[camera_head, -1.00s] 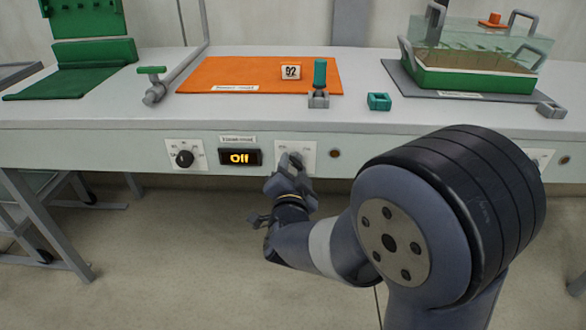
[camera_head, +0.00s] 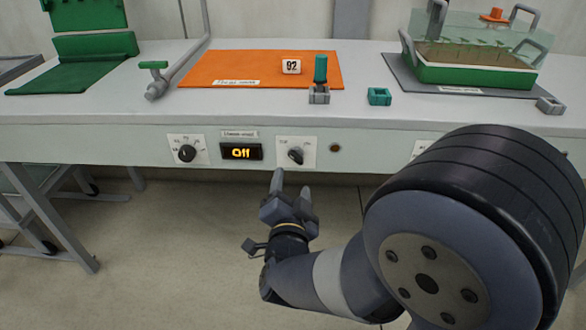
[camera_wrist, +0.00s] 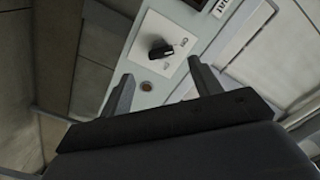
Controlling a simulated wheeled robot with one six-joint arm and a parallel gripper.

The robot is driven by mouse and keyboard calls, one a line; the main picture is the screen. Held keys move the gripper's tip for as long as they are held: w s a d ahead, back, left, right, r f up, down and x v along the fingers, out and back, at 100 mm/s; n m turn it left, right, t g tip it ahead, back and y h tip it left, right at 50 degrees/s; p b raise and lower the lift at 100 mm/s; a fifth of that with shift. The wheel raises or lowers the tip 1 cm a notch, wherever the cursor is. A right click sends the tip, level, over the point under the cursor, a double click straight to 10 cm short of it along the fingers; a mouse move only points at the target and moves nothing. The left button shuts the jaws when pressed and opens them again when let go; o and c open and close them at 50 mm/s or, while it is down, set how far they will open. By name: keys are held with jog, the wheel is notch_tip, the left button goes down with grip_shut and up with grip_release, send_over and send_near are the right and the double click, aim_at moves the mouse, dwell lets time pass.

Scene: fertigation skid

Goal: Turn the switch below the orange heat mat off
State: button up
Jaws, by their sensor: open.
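The orange heat mat (camera_head: 245,72) lies on the bench top, with a label on its front edge. On the bench's front panel below it is a black rotary switch (camera_head: 296,156) on a white plate; it also shows in the wrist view (camera_wrist: 162,50). Its pointer sits tilted; the plate's markings are too small to read.
A dial (camera_head: 187,153) sits left of the display. A small round fitting (camera_head: 335,148) is right of the switch. A block marked 92 (camera_head: 291,66), a teal-handled part (camera_head: 320,72) and a green tray (camera_head: 475,75) stand on the bench. The floor below is clear.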

aim_at(296, 156)
jog(key=shift+s, duration=1.4)
jog(key=w+b, duration=0.2)
jog(key=w, duration=0.9)
jog(key=shift+d, duration=0.15)
jog(key=shift+s, duration=0.15)
